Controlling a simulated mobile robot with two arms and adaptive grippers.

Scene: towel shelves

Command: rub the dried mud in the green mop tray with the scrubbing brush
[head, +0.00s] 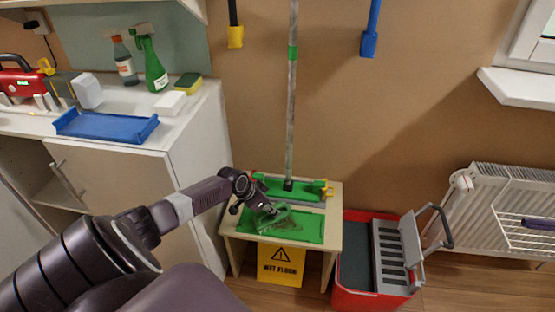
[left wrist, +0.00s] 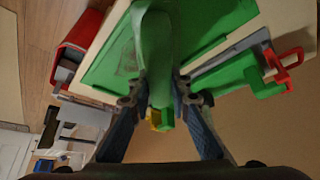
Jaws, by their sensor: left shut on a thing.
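The green mop tray (head: 309,230) lies on a small low table against the wall; it also shows in the left wrist view (left wrist: 103,72). My left gripper (head: 256,206) is over the left part of the tray, shut on the green scrubbing brush (left wrist: 155,50). In the left wrist view the brush stands out between the fingers (left wrist: 160,95). The patch of dried mud (left wrist: 127,57) shows as a dark smear on the tray beside the brush. I cannot tell whether the bristles touch the tray. In the head view the gripper and brush largely hide the mud. My right gripper is not in view.
A mop (head: 291,110) stands upright behind the tray in a green and grey holder. A yellow wet floor sign (head: 280,266) is below the table front. A red bucket (head: 345,285) with a grey wringer stands right. A cabinet (head: 118,183) is at left.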

